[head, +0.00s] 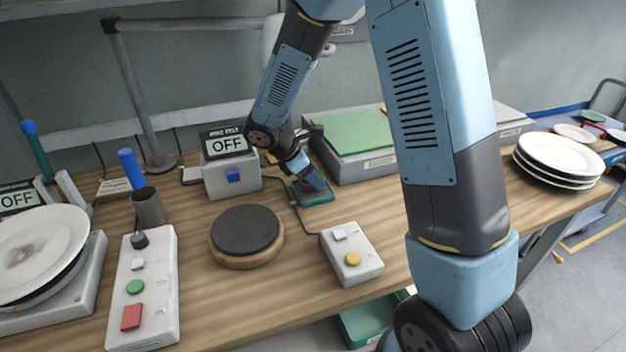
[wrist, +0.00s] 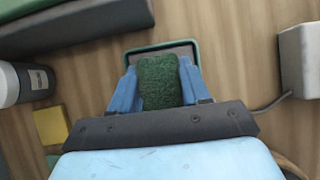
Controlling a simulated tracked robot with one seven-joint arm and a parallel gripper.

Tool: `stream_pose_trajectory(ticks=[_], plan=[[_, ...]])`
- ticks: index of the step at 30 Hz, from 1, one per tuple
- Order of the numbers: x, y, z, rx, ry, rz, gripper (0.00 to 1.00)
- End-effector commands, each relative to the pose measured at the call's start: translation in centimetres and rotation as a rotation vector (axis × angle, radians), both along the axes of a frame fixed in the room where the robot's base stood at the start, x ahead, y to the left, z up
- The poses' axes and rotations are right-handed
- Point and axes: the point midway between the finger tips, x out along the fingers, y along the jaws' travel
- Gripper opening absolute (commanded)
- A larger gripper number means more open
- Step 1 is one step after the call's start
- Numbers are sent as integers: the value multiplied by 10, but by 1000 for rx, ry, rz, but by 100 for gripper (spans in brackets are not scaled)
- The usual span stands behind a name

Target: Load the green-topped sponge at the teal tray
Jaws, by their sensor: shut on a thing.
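The sponge (wrist: 160,82) has a dark green rough top and sits between the two blue fingers of my gripper (wrist: 162,85) in the wrist view. My gripper is shut on its sides. The teal-rimmed tray (wrist: 160,45) lies directly beyond and beneath the fingers, and its near part is hidden. In the head view my gripper (head: 313,182) points down at the small teal tray (head: 318,198) on the wooden table. The sponge is hard to make out there. I cannot tell whether it touches the tray floor.
A grey box with an OFF display (head: 232,175) stands left of the tray. A machine with a green top (head: 350,131) is behind it. A box with a yellow button (head: 352,254) and a round dark pad (head: 246,230) are in front. Plates (head: 557,158) are stacked right.

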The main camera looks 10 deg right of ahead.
Motion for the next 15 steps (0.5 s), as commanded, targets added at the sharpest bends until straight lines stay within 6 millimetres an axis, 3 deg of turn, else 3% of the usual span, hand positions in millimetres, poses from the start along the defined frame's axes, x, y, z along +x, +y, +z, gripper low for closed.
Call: stream_pose_trajectory(ticks=[15], plan=[[0, 0, 34, 0, -2, 0, 22]])
